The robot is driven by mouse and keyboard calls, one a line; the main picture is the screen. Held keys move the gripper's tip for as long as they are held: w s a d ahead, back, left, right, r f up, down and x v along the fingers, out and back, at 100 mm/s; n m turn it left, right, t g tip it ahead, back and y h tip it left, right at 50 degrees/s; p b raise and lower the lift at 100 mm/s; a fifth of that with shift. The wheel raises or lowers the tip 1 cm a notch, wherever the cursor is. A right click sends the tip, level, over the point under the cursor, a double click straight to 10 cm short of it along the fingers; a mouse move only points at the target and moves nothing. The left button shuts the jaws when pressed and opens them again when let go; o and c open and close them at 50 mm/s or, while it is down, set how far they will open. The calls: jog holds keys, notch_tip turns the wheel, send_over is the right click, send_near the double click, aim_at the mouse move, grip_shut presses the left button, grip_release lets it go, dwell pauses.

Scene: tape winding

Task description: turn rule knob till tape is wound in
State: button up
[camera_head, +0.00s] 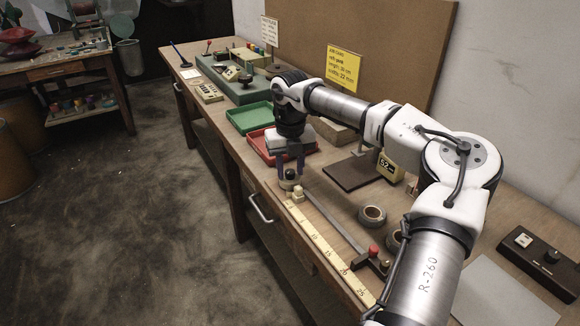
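A small dark round knob (291,174) on a pale body shows between and just below the fingertips. I cannot tell whether the fingers touch it. The yellow rule tape (325,246) lies stretched along the bench's front edge, with numbers 10 to 25 readable. Part of the rule's far end is hidden by my gripper.
A red-knobbed fixture (373,251) with a long bar stands beside the tape. Tape rolls (372,215), a dark board (350,172), a red tray (262,152) and a green tray (237,121) are near. A drawer handle (260,207) juts from the front.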

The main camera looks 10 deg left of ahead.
aim_at(290, 171)
jog(key=shift+o, duration=0.8)
notch_tip(290, 171, up, 14)
jog(key=shift+b, duration=0.4)
jog(key=shift+f, duration=0.1)
